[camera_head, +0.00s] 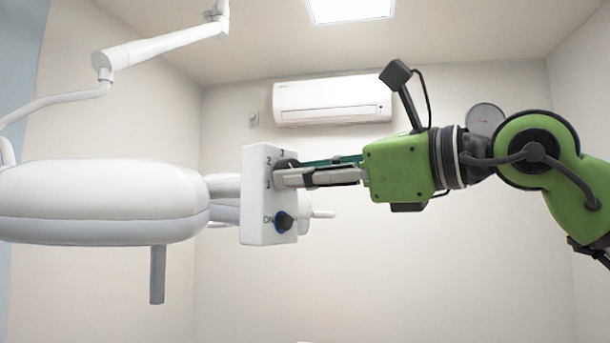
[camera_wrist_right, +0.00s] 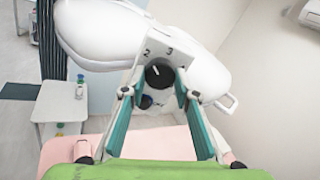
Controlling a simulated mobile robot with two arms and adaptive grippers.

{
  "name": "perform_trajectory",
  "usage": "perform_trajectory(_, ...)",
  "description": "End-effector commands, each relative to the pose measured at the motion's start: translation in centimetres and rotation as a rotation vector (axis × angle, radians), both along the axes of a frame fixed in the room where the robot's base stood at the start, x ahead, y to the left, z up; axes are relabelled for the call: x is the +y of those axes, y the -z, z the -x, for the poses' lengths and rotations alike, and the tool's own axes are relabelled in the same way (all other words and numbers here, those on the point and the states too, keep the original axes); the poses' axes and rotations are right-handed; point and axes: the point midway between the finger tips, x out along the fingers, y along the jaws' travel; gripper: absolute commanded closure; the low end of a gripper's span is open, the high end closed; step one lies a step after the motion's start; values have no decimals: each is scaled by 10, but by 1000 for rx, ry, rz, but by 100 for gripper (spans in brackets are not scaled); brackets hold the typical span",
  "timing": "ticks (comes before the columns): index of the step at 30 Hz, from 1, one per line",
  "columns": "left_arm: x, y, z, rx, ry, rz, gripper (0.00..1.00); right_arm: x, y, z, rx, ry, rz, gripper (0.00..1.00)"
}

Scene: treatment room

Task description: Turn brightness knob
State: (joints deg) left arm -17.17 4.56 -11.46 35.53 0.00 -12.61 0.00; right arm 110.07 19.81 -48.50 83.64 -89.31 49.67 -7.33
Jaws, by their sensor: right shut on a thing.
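The brightness knob (camera_head: 281,164) is the dark upper knob on a white control box (camera_head: 258,205), with the numbers 1, 2 and 3 around it. In the right wrist view the knob (camera_wrist_right: 159,73) is round and black with a pale pointer mark. My right gripper (camera_head: 288,173) reaches in from the right, facing the box. It is shut on the knob, with one finger at each side of it in the right wrist view (camera_wrist_right: 154,86). The fingers hide part of the knob in the head view. My left gripper is not in view.
Below is a second dark knob (camera_head: 284,222) with a blue ring, marked ON. The box joins a large white lamp head (camera_head: 100,203) on a jointed arm (camera_head: 160,47). A white side table (camera_wrist_right: 62,105) stands at left. Right of the box, open air surrounds my arm.

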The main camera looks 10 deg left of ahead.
Motion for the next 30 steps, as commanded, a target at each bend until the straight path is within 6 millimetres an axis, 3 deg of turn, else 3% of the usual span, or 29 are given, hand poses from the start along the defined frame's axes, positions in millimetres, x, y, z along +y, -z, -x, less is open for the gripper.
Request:
perform_trajectory(10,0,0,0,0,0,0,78,0,0,-1,-125,1,57,93)
perform_trajectory(26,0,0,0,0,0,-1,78,0,0,0,-145,1,67,93)
perform_trajectory(27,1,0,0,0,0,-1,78,0,0,0,-145,1,67,67)
perform_trajectory(29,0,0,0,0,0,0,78,0,0,0,-145,1,66,55)
perform_trajectory(30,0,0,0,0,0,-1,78,0,0,0,-144,0,67,55)
